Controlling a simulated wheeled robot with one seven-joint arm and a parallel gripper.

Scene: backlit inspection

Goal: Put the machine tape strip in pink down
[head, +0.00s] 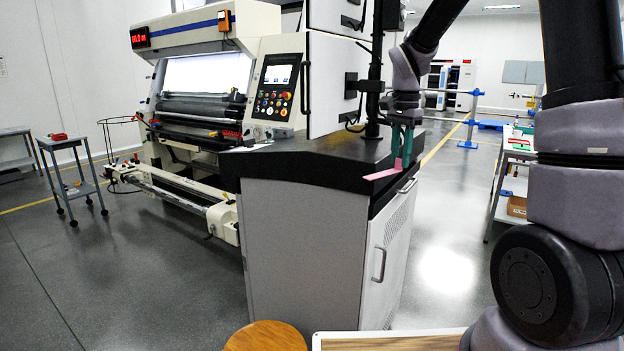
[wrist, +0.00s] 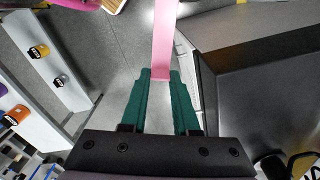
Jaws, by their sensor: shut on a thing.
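The pink tape strip (head: 382,173) is held by my gripper (head: 402,160) beside the front right edge of the black-topped cabinet. In the wrist view the strip (wrist: 163,45) extends forward from between the green fingers of my gripper (wrist: 161,78), which are shut on its near end. The strip looks flat and stiff. I cannot tell whether it touches the cabinet's edge.
The black cabinet top (head: 300,156) has a bare stretch and carries a dark post (head: 374,85). The inspection machine (head: 200,90) stands behind at left. A wheeled cart (head: 72,175) is at far left. A round wooden stool (head: 265,337) is at the bottom.

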